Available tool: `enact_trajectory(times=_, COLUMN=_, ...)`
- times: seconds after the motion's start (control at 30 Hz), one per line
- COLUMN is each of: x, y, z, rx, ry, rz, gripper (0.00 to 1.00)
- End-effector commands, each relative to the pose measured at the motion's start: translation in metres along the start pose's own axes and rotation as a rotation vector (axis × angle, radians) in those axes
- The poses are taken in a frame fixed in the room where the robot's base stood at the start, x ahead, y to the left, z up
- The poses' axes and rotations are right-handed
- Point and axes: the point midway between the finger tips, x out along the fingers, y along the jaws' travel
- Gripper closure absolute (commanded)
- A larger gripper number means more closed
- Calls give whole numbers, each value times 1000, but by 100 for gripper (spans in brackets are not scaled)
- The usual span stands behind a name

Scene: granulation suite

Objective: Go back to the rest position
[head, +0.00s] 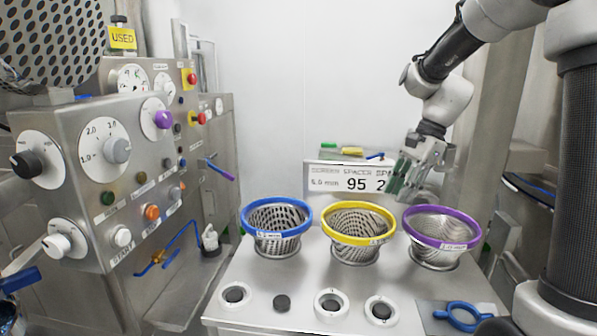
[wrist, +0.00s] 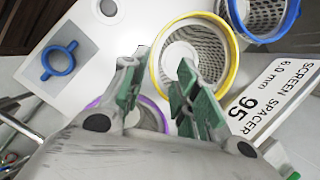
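My gripper (head: 402,182) hangs above the back of the table near the sign, up and left of the purple-rimmed basket (head: 441,228). In the wrist view, its green-padded fingers (wrist: 158,88) are spread apart with nothing between them. The purple-rimmed basket (wrist: 150,112) shows there between and behind the fingers, partly hidden. The yellow-rimmed basket (wrist: 212,22) lies beyond the fingertips, apart from them as far as I can tell.
A blue-rimmed basket (head: 277,217) stands left of the yellow-rimmed one. A sign reading 95 (head: 345,184) stands behind the baskets. A blue ring tool (head: 462,316) lies at the table's front right. A control panel (head: 100,170) with knobs stands at left.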

Motion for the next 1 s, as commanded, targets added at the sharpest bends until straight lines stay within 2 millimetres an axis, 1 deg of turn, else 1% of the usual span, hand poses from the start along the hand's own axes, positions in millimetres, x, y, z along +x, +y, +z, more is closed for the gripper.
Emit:
enact_trajectory(times=0.1, x=12, y=23, z=-10, rx=-213, ry=34, rz=47, gripper=70)
enact_trajectory(times=0.17, x=10, y=39, z=-12, rx=-341, ry=60, rz=66, gripper=70)
enact_trajectory(times=0.3, x=-2, y=83, z=-11, rx=-647, ry=140, rz=103, gripper=70)
enact_trajectory(times=0.47, x=-20, y=134, z=-4, rx=-940, ry=241, rz=140, gripper=70)
enact_trajectory(times=0.5, x=-24, y=148, z=-2, rx=-1009, ry=272, rz=150, gripper=70)
enact_trajectory(times=0.57, x=-30, y=168, z=2, rx=-1102, ry=323, rz=161, gripper=70)
enact_trajectory(times=0.6, x=-34, y=182, z=4, rx=-1152, ry=358, rz=167, gripper=70)
enact_trajectory(times=0.7, x=-40, y=209, z=10, rx=-1214, ry=437, rz=162, gripper=70)
enact_trajectory(times=0.8, x=-46, y=225, z=16, rx=-1230, ry=498, rz=137, gripper=70)
enact_trajectory(times=0.87, x=-50, y=229, z=20, rx=-1234, ry=525, rz=117, gripper=70)
enact_trajectory(times=1.0, x=-58, y=230, z=25, rx=-1241, ry=564, rz=87, gripper=70)
